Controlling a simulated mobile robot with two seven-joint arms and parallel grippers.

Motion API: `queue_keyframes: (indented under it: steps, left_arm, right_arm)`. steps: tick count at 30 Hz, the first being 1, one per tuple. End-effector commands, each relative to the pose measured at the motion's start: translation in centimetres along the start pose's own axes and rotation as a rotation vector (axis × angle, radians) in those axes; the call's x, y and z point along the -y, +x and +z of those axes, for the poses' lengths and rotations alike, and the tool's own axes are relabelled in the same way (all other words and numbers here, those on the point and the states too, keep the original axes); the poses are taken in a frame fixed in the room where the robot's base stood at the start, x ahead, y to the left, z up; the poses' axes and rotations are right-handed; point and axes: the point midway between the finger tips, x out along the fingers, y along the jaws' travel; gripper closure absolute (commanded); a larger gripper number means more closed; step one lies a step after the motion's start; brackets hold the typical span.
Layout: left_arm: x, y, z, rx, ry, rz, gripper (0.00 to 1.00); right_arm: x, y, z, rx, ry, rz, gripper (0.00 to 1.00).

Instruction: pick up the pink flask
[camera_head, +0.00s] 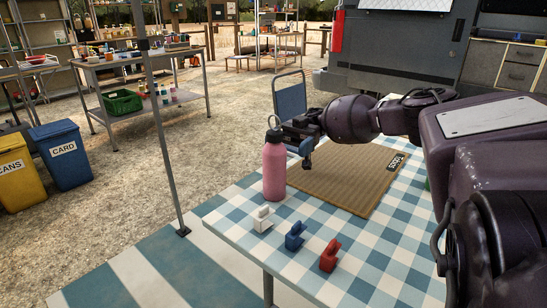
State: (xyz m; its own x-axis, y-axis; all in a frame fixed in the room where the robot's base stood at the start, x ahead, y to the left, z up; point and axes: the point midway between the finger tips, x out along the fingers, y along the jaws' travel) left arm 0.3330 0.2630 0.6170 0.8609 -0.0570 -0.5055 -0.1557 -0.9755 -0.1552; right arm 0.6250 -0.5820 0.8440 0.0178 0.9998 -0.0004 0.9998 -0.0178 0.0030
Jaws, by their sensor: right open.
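The pink flask (274,168) stands upright on the blue and white checked table (345,258), near its left edge. It has a dark cap with a loop on top. My right gripper (301,155) is just to the right of the flask's upper part, with its jaws open. One finger shows beside the flask; the other is partly hidden. I cannot tell whether it touches the flask. The flask is not held. My left gripper is not in view.
White (262,219), blue (294,236) and red (330,255) clip-like pieces lie in front of the flask. A brown mat (345,180) lies behind it, and a blue folding chair (290,101) stands beyond. A pole (165,130) rises left of the table. Bins (62,155) stand far left.

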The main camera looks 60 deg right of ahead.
Motion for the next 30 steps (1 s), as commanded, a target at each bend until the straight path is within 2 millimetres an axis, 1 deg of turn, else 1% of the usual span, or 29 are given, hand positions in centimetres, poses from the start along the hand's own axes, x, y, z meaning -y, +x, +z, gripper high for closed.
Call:
queue_keyframes:
  steps: [5, 15, 18, 27, 28, 30]
  left_arm:
    - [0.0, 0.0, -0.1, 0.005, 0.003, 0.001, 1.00]
    - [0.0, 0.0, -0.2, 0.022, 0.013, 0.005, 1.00]
    - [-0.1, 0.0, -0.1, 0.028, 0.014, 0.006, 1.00]
    - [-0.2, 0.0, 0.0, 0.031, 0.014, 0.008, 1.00]
    - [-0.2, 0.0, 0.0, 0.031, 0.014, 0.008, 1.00]
    - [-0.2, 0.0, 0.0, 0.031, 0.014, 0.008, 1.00]
  right_arm:
    - [0.0, 0.8, -0.1, 0.000, 0.000, 0.000, 0.10]
    - [0.0, 5.0, -0.2, 0.000, 0.000, -0.001, 0.10]
    - [0.0, 5.7, -0.1, 0.000, 0.000, 0.000, 0.10]
    - [0.0, 6.1, 0.0, 0.000, 0.000, 0.002, 0.10]
    - [0.0, 6.0, 0.0, 0.000, 0.000, 0.001, 0.13]
    - [0.0, 6.0, 0.0, 0.000, 0.000, 0.001, 0.23]
